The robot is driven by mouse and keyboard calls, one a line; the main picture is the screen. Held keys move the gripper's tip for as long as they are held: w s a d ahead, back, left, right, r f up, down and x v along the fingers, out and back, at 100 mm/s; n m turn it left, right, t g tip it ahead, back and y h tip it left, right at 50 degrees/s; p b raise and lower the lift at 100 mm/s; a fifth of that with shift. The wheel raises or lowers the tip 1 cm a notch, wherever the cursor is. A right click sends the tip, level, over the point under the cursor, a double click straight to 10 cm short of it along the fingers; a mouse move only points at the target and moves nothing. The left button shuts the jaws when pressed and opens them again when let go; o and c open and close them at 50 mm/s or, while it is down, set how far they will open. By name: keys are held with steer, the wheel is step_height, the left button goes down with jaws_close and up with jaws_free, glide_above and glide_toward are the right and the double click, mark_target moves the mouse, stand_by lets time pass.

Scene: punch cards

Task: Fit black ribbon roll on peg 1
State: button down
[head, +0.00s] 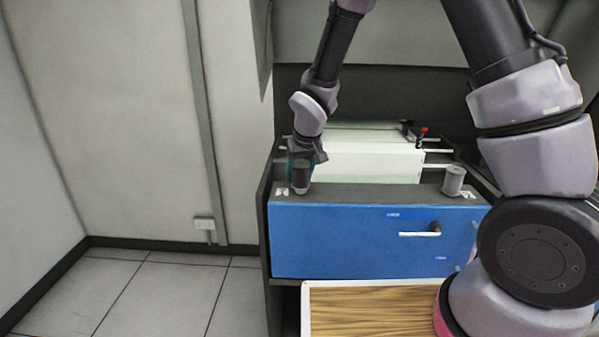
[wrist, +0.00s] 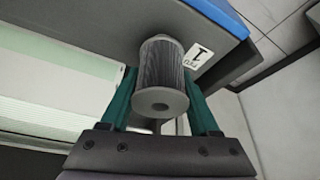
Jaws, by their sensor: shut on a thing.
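The black ribbon roll (head: 301,174) is a dark ribbed cylinder over the left end of the blue machine's dark top. In the wrist view the roll (wrist: 162,75) shows its near end with a round hole. My gripper (head: 303,160) is shut on the roll, with one green finger on each side in the wrist view (wrist: 162,97). The roll looks upright beside a white label (wrist: 197,57) reading 1. Peg 1 itself is hidden, and I cannot tell whether the roll is around it or just above it.
A lighter grey roll (head: 453,180) stands at the right end of the top. The blue front panel (head: 340,240) has a handle and knob. A pale card bed (head: 365,160) lies behind, with a red-tipped lever (head: 423,131). A wood-grained tray (head: 375,312) is below.

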steer(key=shift+f, duration=0.55)
steer(key=shift+c, duration=0.2)
jaws_free()
